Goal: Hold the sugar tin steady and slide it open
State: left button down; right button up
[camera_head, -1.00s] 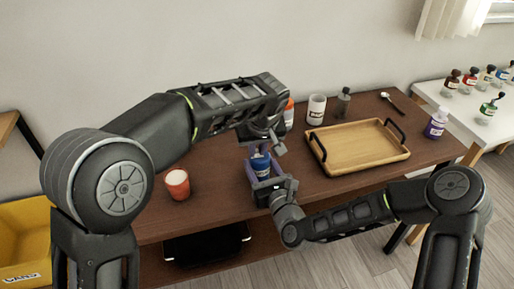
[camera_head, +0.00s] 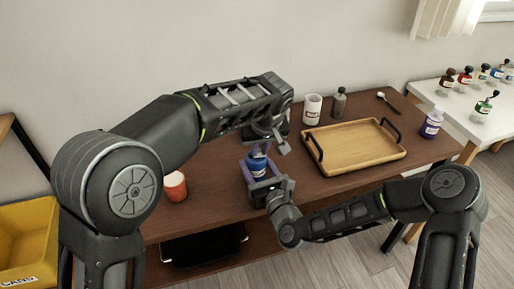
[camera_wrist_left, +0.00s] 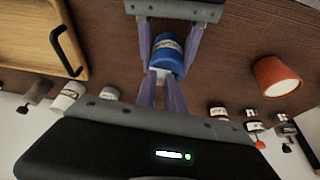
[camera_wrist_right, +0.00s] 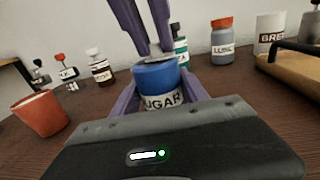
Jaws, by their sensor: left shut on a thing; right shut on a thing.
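The sugar tin (camera_head: 257,166) is a small upright blue tin with a white label reading SUGAR (camera_wrist_right: 162,101), standing at the table's front part. My right gripper (camera_head: 262,183) is shut around its sides from the front, with purple fingers on both sides of it in the right wrist view (camera_wrist_right: 155,98). My left gripper (camera_head: 259,150) comes from above and is shut on the pale knob (camera_wrist_left: 160,75) at the tin's top. The blue top (camera_wrist_right: 154,76) shows below the knob. I cannot tell whether the lid is apart from the body.
A red-orange cup (camera_head: 175,186) stands left of the tin. A wooden tray (camera_head: 352,171) with black handles lies to the right. A purple bottle (camera_head: 432,123) stands at the right end.

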pick_arm(q)
jog(key=c, duration=1.4)
grip_release()
jog(key=v, duration=1.2)
jog(key=shift+s, duration=0.15)
pick_arm(e)
jog(key=o, duration=1.6)
jog(key=shift+c, duration=0.2)
jog(key=v, duration=1.2)
